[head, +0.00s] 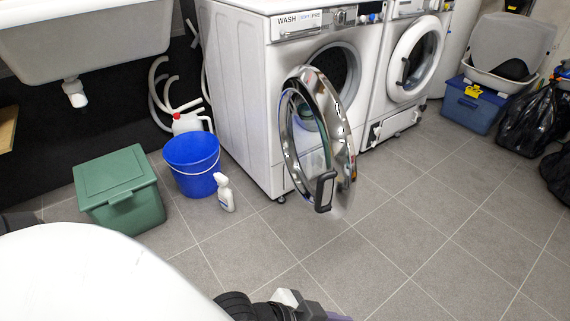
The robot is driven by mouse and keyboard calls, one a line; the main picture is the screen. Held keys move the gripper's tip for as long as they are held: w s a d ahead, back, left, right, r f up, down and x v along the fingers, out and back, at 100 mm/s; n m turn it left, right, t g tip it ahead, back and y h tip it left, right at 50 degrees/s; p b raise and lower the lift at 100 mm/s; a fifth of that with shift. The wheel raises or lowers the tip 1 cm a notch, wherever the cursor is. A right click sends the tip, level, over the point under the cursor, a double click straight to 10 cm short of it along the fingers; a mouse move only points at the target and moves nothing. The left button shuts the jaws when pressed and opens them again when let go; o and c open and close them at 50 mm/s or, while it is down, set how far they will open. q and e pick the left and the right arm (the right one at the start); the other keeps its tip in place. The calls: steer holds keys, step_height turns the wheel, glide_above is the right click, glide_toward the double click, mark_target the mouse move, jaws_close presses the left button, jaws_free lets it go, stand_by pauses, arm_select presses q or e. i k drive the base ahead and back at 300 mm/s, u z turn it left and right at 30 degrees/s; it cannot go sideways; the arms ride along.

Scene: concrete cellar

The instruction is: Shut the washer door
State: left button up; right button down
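The white washer (238,85), marked WASH on its panel, stands in the middle of the head view. Its round door (346,150), with a chrome rim and clear glass, stands wide open and juts out over the floor toward me. The dark door handle (325,191) is on its near, lower edge. Part of the drum opening (345,65) shows behind the door. A dark and grey part of my arm, apparently my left wrist and gripper (296,304), shows at the bottom edge, well apart from the door; its fingers cannot be made out. My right gripper is out of view.
A second front-loading machine (375,80) with its round door shut stands to the right. A blue bucket (193,173), white spray bottle (224,192) and green lidded bin (124,207) stand left of the washer. The tiled floor (400,250) in front is clear.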

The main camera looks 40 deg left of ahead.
mark_target(325, 104)
steer(key=k, duration=0.35)
steer(key=u, duration=1.05)
